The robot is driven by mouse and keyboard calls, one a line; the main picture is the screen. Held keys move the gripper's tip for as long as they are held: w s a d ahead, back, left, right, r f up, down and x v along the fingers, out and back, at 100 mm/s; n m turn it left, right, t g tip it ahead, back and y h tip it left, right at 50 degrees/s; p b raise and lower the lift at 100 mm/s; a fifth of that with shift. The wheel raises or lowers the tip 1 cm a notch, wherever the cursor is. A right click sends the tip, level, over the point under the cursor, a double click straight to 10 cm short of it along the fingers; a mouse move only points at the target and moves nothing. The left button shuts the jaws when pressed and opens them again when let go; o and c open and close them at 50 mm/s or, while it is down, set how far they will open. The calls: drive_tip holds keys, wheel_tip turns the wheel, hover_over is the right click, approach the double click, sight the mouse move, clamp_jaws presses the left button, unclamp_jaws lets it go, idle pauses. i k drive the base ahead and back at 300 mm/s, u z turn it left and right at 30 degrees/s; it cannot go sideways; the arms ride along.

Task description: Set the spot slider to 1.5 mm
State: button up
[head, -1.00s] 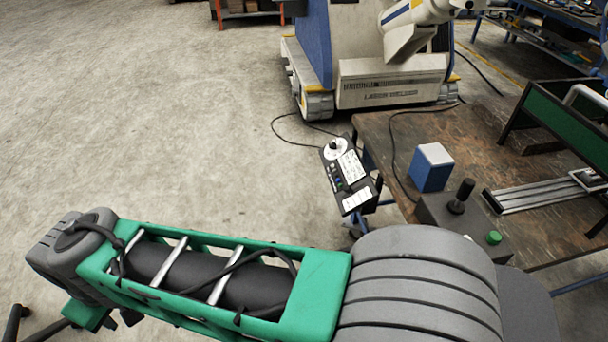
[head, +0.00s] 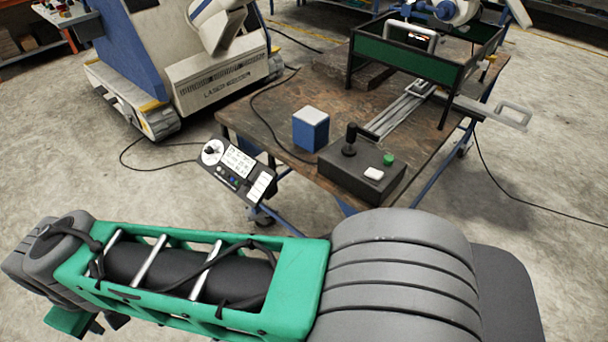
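No spot slider or 1.5 mm mark can be made out from here. A small dark control panel (head: 265,172) is fixed by the near left corner of the workbench. It carries a white round dial with a black knob (head: 211,151), white label plates and small buttons, too small to read. A large white and blue machine (head: 205,80) with lettering on its side stands behind. My arm, green and grey, lies across the bottom of the head view, well short of the panel.
The workbench (head: 262,120) holds a blue and white box (head: 311,130), a black control box (head: 345,178) with joystick and green button, metal rails (head: 400,107) and a green-sided frame (head: 378,57). Cables run across the floor. Open concrete floor lies left and right.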

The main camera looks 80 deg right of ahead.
sight(247, 182)
drive_tip(key=z, duration=1.75)
drive_tip(key=i, duration=0.85)
drive_tip(key=u, duration=2.2)
